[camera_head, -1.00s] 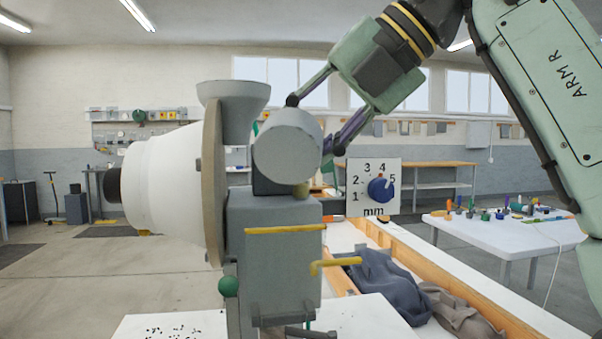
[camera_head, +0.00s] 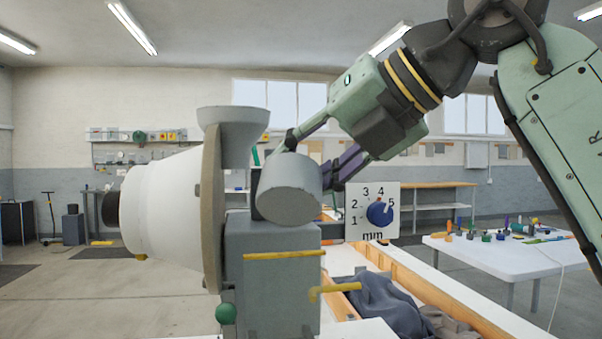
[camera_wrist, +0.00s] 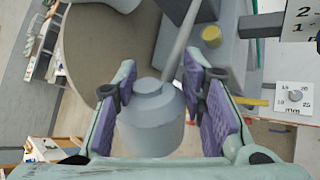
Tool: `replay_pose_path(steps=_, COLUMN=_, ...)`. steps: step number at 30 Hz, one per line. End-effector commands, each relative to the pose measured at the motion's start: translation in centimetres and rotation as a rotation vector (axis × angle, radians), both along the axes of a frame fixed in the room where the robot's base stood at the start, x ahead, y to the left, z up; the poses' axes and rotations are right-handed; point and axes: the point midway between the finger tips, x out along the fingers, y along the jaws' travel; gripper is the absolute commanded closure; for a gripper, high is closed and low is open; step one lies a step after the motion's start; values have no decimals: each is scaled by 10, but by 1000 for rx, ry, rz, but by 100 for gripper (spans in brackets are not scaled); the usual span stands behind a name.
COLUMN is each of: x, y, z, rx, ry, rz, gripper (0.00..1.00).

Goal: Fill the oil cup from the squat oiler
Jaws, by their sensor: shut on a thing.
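My gripper (camera_head: 318,160) is shut on the squat oiler (camera_head: 290,190), a grey cylinder held tilted above the front of the press (camera_head: 270,280). In the wrist view the oiler (camera_wrist: 152,125) sits between the purple finger pads of my gripper (camera_wrist: 160,95). Its thin spout runs away toward the press body. A small brass-yellow cup (camera_wrist: 211,36), which looks like the oil cup, sits on the press right of the spout. The spout tip is out of view at the top edge, and I see no oil. In the head view the oiler hides the cup.
The press has a white cone-shaped housing (camera_head: 165,215), a tan disc (camera_head: 212,210) and a grey hopper (camera_head: 233,120) beside the oiler. A dial plate (camera_head: 372,212) stands close right of my gripper. A yellow bent handle (camera_head: 335,289) juts out below. Dark cloth (camera_head: 380,300) lies behind.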

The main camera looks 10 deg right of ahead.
Motion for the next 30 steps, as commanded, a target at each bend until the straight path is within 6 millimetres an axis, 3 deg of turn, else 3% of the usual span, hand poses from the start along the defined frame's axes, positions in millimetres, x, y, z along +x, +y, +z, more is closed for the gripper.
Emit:
replay_pose_path(steps=9, x=-9, y=0, z=-1, rx=-65, ry=-262, rz=8, gripper=100)
replay_pose_path(steps=30, x=10, y=-3, z=6, rx=-159, ry=-751, rz=5, gripper=100)
